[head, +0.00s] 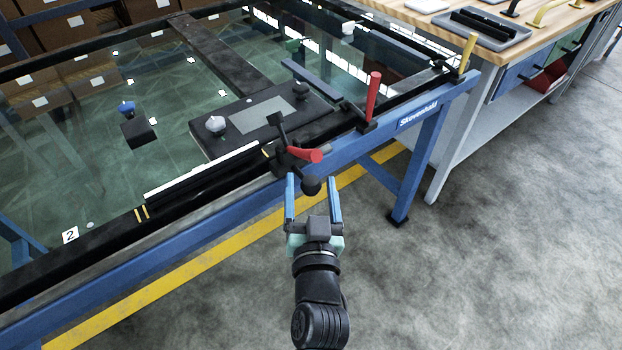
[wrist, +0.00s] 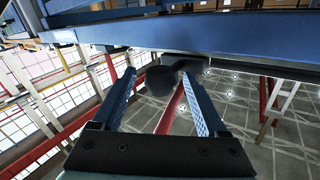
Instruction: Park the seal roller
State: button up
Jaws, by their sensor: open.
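My gripper (head: 312,188) is open at the near edge of the blue-framed trolley (head: 235,199). A round black knob (head: 311,186) lies between its fingertips. The knob also shows between the open fingers in the wrist view (wrist: 160,80), with a dark stem running from it to the right. I cannot tell whether the fingers touch it. Just behind it is a black clamp-like piece with a red handle (head: 305,155); how the knob joins it is unclear. I cannot tell for certain which item is the seal roller. A white strip (head: 200,172) lies along the near frame edge.
The glass pane (head: 80,150) carries a black block with a blue knob (head: 127,108) and a black plate with a grey panel (head: 263,116). A red upright handle (head: 373,97) and yellow handle (head: 468,53) rise at right. A wooden bench (head: 560,25) stands behind. The right floor is clear.

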jog(key=shift+w, duration=0.5)
grip_shut()
dwell(1.2)
